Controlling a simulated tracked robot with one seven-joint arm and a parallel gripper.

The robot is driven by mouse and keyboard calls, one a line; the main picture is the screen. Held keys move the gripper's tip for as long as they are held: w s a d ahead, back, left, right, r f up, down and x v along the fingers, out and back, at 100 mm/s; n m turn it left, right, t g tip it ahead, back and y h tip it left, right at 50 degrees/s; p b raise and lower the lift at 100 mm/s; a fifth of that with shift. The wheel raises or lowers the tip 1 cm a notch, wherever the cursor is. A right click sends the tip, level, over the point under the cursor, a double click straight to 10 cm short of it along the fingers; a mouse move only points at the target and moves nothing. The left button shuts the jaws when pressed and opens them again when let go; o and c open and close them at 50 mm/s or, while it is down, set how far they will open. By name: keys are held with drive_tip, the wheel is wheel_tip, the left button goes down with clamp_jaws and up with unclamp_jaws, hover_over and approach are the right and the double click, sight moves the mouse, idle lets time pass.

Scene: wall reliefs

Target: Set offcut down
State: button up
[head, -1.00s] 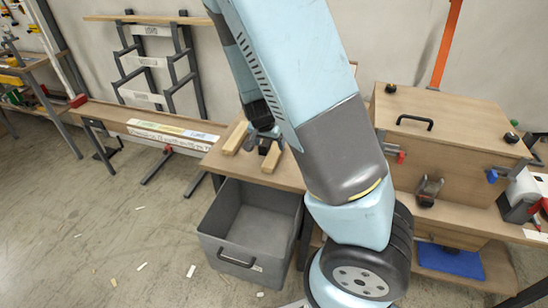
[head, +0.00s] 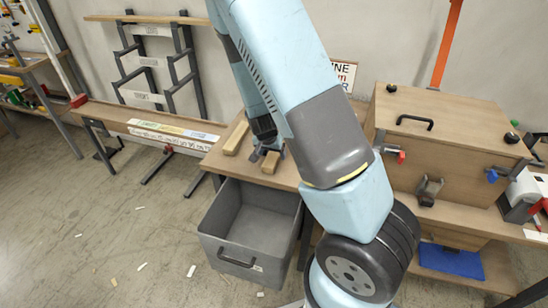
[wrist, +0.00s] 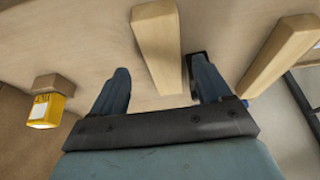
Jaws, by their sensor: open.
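Two pale wooden offcuts lie on the wooden bench top (head: 222,165). One offcut (head: 270,163) is at my gripper (head: 266,152); it also shows in the wrist view (wrist: 157,45), with its near end between the spread fingers. My gripper is open in the wrist view (wrist: 160,70), with a visible gap on both sides of this offcut. The other offcut (head: 236,138) lies to the left in the head view; it appears at the right in the wrist view (wrist: 280,52), outside the fingers. My arm hides part of the bench top behind the gripper.
A grey open bin (head: 228,248) stands on the floor below the bench front. A wooden box with a black handle (head: 430,135) stands at the right. A yellow item with a white label (wrist: 45,110) is at the left in the wrist view. Small scraps lie on the floor.

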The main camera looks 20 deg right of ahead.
sight(272, 157)
drive_tip(key=shift+a+x, duration=0.2)
drive_tip(key=shift+x, duration=2.05)
drive_tip(key=shift+w, duration=0.1)
drive_tip(key=shift+r, duration=0.1)
drive_tip(key=c, duration=1.2)
